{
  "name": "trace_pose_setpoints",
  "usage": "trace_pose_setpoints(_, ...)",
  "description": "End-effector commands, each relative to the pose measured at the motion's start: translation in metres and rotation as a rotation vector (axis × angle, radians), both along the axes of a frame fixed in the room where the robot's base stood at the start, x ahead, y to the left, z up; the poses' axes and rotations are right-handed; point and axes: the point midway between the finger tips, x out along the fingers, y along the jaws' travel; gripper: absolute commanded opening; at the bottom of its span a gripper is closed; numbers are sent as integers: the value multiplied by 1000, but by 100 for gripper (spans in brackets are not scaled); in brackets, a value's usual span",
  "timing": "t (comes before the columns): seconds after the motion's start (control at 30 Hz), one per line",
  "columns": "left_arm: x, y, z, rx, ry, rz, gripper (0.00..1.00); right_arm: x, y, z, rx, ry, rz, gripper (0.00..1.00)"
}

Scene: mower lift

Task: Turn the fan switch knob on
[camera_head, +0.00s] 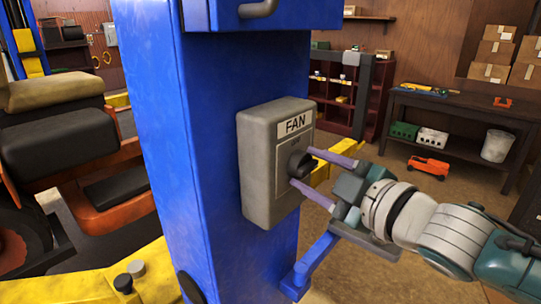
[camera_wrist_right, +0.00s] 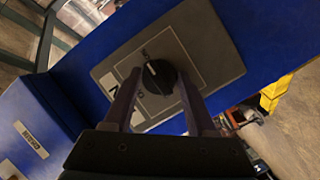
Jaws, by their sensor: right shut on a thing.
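The fan switch is a grey box (camera_head: 259,175) labelled FAN, fixed to the side of a blue post. Its black round knob (camera_head: 298,163) sits on the front face below the label. My right gripper (camera_head: 302,168) reaches in from the right and is shut on the knob, one purple finger above and one below. In the right wrist view the knob (camera_wrist_right: 158,77) shows between the two fingers, with a small light mark on it. The small lettering around the knob is too blurred to read. My left gripper is not in view.
The blue post (camera_head: 165,140) stands beside the box, with a blue bracket (camera_head: 318,258) low under my right wrist. An orange mower (camera_head: 70,190) with dark seats is at the left. A workbench (camera_head: 460,108) and shelves stand behind. Floor between is open.

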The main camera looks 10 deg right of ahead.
Motion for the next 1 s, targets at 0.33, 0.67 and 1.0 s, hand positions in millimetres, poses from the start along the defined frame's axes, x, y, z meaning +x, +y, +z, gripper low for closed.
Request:
trace_pose_setpoints(0.33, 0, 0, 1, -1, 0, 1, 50, 0, 0, 0, 15, 9, 0, 2)
trace_pose_setpoints(0.67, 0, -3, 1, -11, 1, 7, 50, 0, 0, 0, 13, 8, 0, 77)
trace_pose_setpoints(1.0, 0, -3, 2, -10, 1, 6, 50, 0, 0, 0, 11, 8, 0, 87)
